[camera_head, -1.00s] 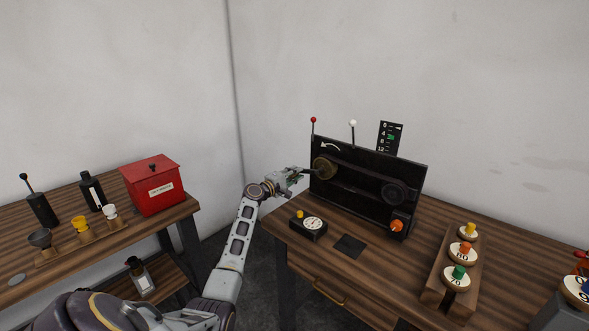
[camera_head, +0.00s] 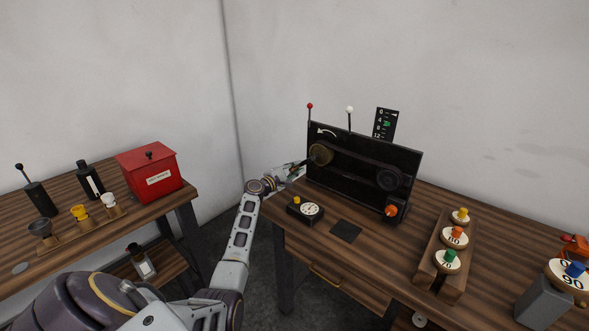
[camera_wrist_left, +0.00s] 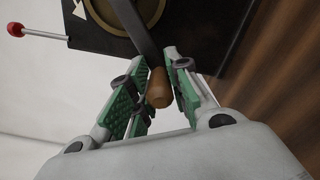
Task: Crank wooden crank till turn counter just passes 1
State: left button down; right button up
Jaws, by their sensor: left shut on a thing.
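The black belt machine (camera_head: 350,176) stands at the back of the right table, with a brass wheel (camera_head: 320,154) at its left and a dark wheel (camera_head: 389,177) at its right. The wooden crank (camera_wrist_left: 158,88) shows in the left wrist view, its handle between the green finger pads and its dark arm running up to the brass wheel. My left gripper (camera_wrist_left: 160,92) is shut on it; in the head view this gripper (camera_head: 299,170) is at the machine's left edge. The scale plate (camera_head: 386,124) stands behind the machine. A small dial box (camera_head: 306,209) sits in front. My right gripper is not in view.
A red-knobbed lever (camera_head: 310,107) and a white-knobbed lever (camera_head: 349,110) rise above the machine. A wooden rack (camera_head: 432,270) holds numbered discs at right. A red box (camera_head: 150,176) stands on the left table. A gap separates the tables.

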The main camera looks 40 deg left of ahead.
pick_arm(q)
jog(key=shift+f, duration=0.2)
jog(key=c, duration=1.3)
grip_release()
jog(key=shift+s+a, duration=0.2)
jog(key=shift+s, duration=0.2)
jog(key=s, duration=1.1)
jog(key=shift+a+r, duration=0.2)
jog(key=shift+a, duration=0.05)
